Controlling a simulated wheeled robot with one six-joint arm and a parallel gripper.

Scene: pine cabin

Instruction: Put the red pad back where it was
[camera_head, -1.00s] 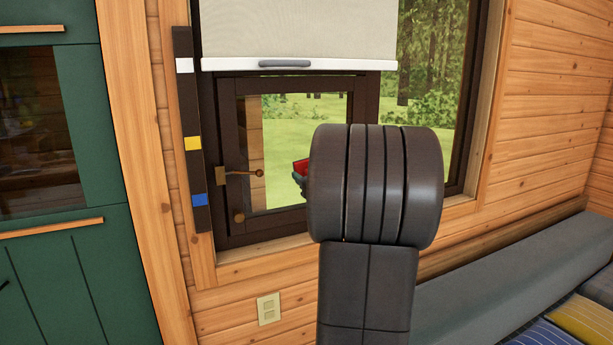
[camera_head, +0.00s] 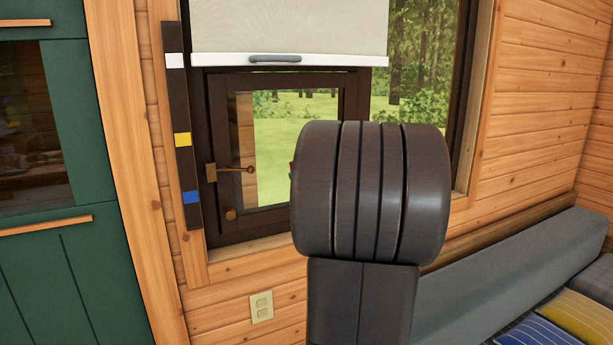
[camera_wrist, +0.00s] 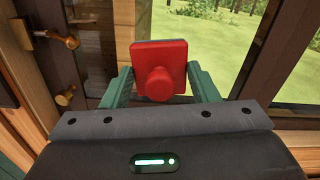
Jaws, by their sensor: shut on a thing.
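The red pad (camera_wrist: 160,56) is a square red block with a round knob. In the wrist view it sits between the two green fingers of my gripper (camera_wrist: 158,92), which is shut on it. In the head view my dark arm hides the pad and nearly all of the gripper. A dark vertical strip (camera_head: 184,105) on the wood trim left of the window carries a white, a yellow and a blue pad. Bare strip shows between the white and yellow pads, and between the yellow and blue ones.
The small window sash (camera_head: 217,130) with its brass handle (camera_head: 236,169) is right of the strip. A blind (camera_head: 290,25) hangs above. A green cabinet (camera_head: 60,260) stands at left, and a grey bench (camera_head: 510,275) with cushions at right.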

